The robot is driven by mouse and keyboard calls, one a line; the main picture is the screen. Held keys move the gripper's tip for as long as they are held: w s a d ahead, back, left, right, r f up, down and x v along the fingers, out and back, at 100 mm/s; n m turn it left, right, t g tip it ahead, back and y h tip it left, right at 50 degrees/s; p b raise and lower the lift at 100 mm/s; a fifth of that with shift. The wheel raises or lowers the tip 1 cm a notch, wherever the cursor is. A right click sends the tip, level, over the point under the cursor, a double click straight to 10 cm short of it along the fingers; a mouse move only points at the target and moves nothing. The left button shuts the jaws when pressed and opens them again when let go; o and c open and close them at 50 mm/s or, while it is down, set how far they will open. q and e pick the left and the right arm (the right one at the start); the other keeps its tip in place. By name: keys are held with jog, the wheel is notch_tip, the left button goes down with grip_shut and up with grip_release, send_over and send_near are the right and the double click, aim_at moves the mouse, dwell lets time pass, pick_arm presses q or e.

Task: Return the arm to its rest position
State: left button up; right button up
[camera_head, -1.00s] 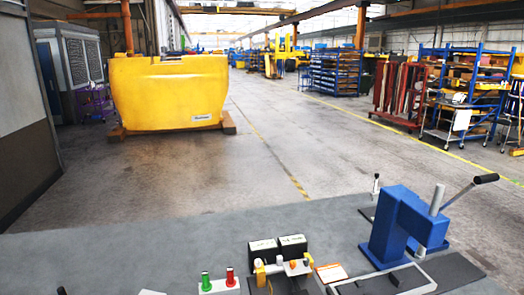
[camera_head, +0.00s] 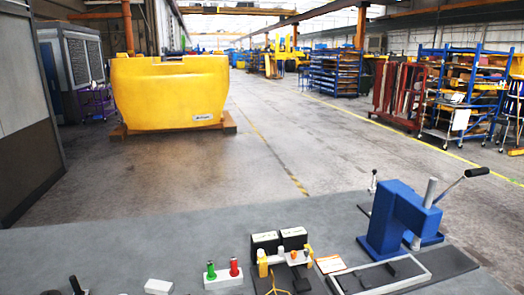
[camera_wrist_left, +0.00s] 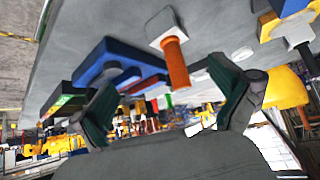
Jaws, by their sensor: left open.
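My left gripper (camera_wrist_left: 165,80) shows in the left wrist view with its two dark fingers spread apart and nothing between them. Beyond the fingers is the grey bench top, seen tilted, with an orange cylindrical handle (camera_wrist_left: 176,64) on a white plate and a blue part (camera_wrist_left: 108,62) to its left. Neither gripper can be made out in the head view. My right gripper shows in no frame.
A yellow casting (camera_head: 170,90) sits on the floor beyond. The middle floor is clear.

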pick_arm(q)
jog(key=s+d+f+g+y, duration=0.15)
jog(key=s+d+g, duration=0.35)
jog(key=s+d, duration=0.7)
jog(key=s+a+f+g+b, duration=0.1)
jog(key=s+f+b, duration=0.15)
jog(key=f, duration=1.35)
jog(key=s+a+f+b, duration=0.1)
jog(key=f+b, duration=0.2)
jog(key=f, duration=1.2)
jog(key=s+a+f+b, duration=0.1)
jog(key=s+f+b, duration=0.1)
jog(key=s+f, duration=0.6)
jog(key=s+a+f+g+b, duration=0.1)
jog(key=s+a+f+b, duration=0.1)
jog(key=s+f, duration=0.6)
notch_tip(320, 180, down, 5)
jog(key=shift+s+f, duration=0.15)
pick_arm(e)
notch_tip(320, 180, down, 10)
jog(key=shift+s, duration=0.3)
jog(key=shift+f, duration=0.1)
